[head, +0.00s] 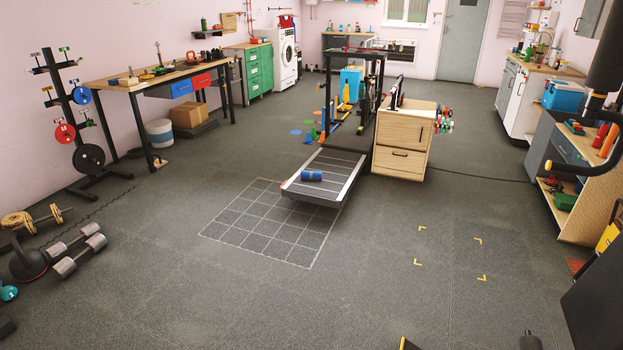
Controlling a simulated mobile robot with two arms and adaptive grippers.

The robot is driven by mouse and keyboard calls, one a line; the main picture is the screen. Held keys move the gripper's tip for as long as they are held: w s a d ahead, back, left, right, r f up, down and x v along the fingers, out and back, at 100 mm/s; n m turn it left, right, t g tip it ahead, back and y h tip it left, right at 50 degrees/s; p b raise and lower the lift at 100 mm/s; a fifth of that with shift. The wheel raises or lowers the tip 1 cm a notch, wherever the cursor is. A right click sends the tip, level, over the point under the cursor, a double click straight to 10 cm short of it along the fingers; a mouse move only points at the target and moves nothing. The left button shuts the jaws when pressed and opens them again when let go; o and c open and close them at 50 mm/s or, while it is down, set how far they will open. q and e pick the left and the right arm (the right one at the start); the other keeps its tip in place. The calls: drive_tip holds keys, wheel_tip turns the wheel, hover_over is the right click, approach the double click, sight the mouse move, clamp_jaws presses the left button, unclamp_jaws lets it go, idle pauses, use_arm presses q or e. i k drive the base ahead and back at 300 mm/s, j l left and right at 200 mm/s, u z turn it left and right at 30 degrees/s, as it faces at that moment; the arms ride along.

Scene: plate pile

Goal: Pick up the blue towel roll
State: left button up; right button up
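The blue towel roll (312,176) lies on its side on the grey deck of a treadmill (318,190), close to the deck's near end. It is small in the head view, at the middle distance, and nothing covers it. Neither of my grippers shows in the head view, so I cannot see their fingers. Nothing is touching the roll except the deck under it.
A wooden cabinet (404,141) stands right of the treadmill. A white grid (240,225) marks the floor before it. Dumbbells (79,250) and a kettlebell (30,262) lie at left. A workbench (150,78) lines the left wall. The middle floor is clear.

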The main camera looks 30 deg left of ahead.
sight(305, 174)
drive_tip(key=i+j+u, duration=0.2)
drive_tip(key=j, duration=0.25)
drive_tip(key=i+j+u, duration=0.25)
drive_tip(key=i+j, duration=0.3)
drive_tip(key=i+j+u, duration=0.15)
drive_tip(key=i+j, duration=0.2)
drive_tip(key=i, duration=0.15)
drive_tip(key=i+j+u, duration=0.1)
drive_tip(key=i+j, duration=0.2)
drive_tip(key=i, duration=0.2)
drive_tip(key=i+l+z, duration=0.15)
drive_tip(key=i+z, duration=0.3)
drive_tip(key=i, duration=0.2)
drive_tip(key=i+j+z, duration=0.1)
drive_tip(key=i+z, duration=0.3)
drive_tip(key=i, duration=0.25)
drive_tip(key=i+j+z, duration=0.25)
drive_tip(key=i+z, duration=0.2)
drive_tip(key=i, duration=0.2)
drive_tip(key=i+z, duration=0.35)
drive_tip(key=i, duration=1.15)
drive_tip(key=i+u, duration=0.45)
drive_tip(key=i+l+u, duration=0.1)
drive_tip(key=i+u, duration=0.15)
drive_tip(key=u, duration=0.2)
drive_tip(key=i+l+u, duration=0.25)
drive_tip(key=u, duration=0.15)
drive_tip(key=i, duration=0.05)
